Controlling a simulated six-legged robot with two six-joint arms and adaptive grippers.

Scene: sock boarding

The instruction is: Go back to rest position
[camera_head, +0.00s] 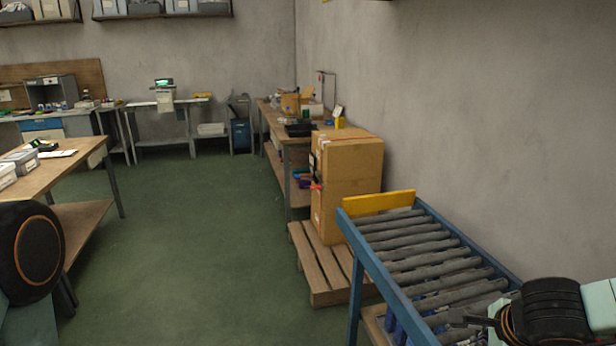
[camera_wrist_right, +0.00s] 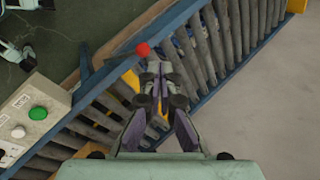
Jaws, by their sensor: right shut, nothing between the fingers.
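My right gripper (camera_wrist_right: 158,75) shows in the right wrist view, its fingers together with nothing between them. It is over the blue-framed roller conveyor (camera_wrist_right: 199,55), just beside a red round knob (camera_wrist_right: 143,49). Whether it touches the knob cannot be told. In the head view my right arm comes in at the lower right, over the near end of the conveyor (camera_head: 415,257). A dark round joint of my left arm shows at the left edge. My left gripper is out of view.
A control box (camera_wrist_right: 30,118) with a green button stands beside the conveyor. A wooden table (camera_head: 62,170) is at left. The green floor (camera_head: 190,240) between them is clear.

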